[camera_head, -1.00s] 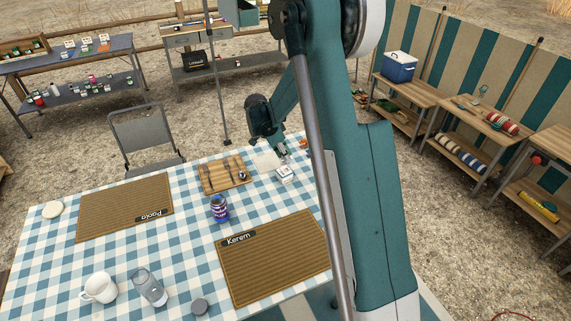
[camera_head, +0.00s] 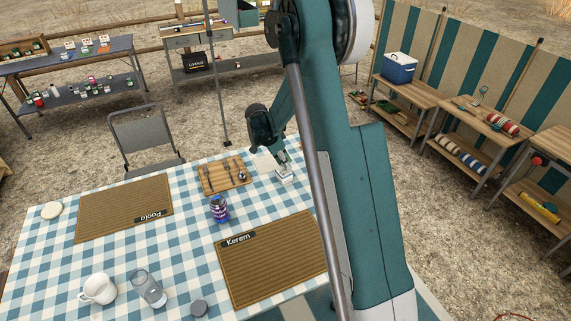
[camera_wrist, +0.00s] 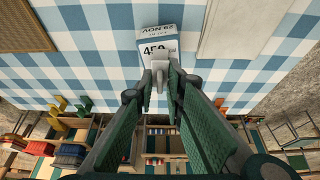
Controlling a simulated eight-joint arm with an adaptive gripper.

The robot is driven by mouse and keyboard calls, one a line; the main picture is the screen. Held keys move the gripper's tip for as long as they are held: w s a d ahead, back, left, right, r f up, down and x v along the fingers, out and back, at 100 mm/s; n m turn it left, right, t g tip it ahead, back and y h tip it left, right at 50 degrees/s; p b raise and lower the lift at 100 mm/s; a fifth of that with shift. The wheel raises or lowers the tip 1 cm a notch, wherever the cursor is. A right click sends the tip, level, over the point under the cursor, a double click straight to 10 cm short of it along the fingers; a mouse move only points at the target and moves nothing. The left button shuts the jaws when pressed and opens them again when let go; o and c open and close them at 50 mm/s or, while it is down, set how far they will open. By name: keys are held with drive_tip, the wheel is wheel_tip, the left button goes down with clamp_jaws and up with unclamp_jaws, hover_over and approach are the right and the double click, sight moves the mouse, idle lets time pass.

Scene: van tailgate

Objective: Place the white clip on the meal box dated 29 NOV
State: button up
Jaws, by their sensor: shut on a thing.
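The meal box (camera_wrist: 157,43) lies on the checked tablecloth, straight ahead of my fingertips in the wrist view. Its label reads 29 NOV, with a large number below that looks like 450. In the head view the small white box (camera_head: 286,178) is near the table's far right edge. My gripper (camera_wrist: 160,72) is shut on the white clip (camera_wrist: 158,66), which sits between the fingertips and overlaps the box's near edge in the picture. I cannot tell whether the clip touches the box. In the head view my gripper (camera_head: 283,163) is right at the box; the clip is not distinct there.
A flat pale board (camera_wrist: 240,28) lies right of the box in the wrist view. A wooden tray with cutlery (camera_head: 224,177), a dark jar (camera_head: 219,209) and the Kerem placemat (camera_head: 270,262) are nearby on the table. Small yellow and orange items show near the table edge.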

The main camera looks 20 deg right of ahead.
drive_tip(key=shift+f, duration=0.2)
drive_tip(key=o, duration=0.7)
drive_tip(key=shift+r, duration=0.2)
drive_tip(key=p+v, duration=0.2)
drive_tip(key=v, duration=1)
